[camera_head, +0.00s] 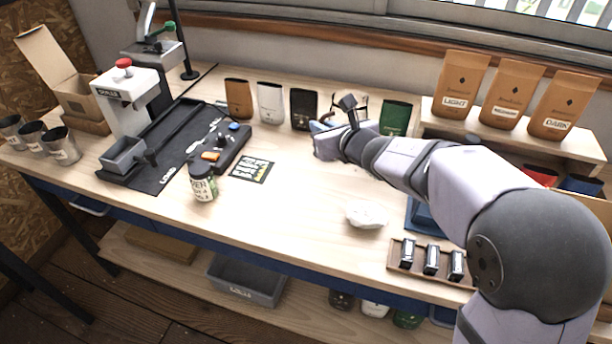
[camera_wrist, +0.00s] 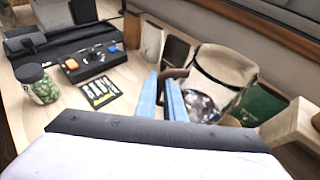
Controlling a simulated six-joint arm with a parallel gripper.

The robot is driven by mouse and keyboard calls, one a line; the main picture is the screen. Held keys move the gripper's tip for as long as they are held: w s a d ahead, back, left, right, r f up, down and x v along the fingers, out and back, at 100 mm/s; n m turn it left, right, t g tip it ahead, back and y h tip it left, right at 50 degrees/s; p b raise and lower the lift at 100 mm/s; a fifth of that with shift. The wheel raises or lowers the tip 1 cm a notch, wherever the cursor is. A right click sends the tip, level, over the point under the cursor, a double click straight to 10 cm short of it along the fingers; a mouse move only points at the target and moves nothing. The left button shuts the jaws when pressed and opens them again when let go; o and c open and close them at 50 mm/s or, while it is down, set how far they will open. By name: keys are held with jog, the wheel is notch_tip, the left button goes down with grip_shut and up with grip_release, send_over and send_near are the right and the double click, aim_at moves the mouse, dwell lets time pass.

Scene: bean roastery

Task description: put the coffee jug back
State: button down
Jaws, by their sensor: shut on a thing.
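The coffee jug (camera_wrist: 222,72) shows in the wrist view as a cream and shiny metal vessel with a brown handle. My gripper (camera_wrist: 172,88) has its two blue fingers shut on the jug's handle. The jug is right of the fingers, near the row of bags at the back. In the head view my gripper (camera_head: 318,127) is at the back middle of the bench, and my arm hides most of the jug. I cannot tell whether its base touches the bench.
A green bag (camera_head: 395,118) stands close right of the jug; black (camera_head: 303,109), white (camera_head: 270,103) and brown (camera_head: 239,98) bags stand left. A labelled jar (camera_head: 203,184), black mat (camera_head: 172,158) and white cloth-like item (camera_head: 366,214) lie around.

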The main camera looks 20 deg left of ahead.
jog(key=s+a+n+g+y+p, duration=0.4)
jog(key=s+n+g, duration=0.4)
jog(key=s, duration=0.4)
jog(key=shift+y, duration=0.3)
jog(key=shift+f, duration=4.9)
jog(key=shift+f, duration=0.15)
jog(key=c, duration=1.8)
grip_release()
jog(key=shift+c, duration=0.2)
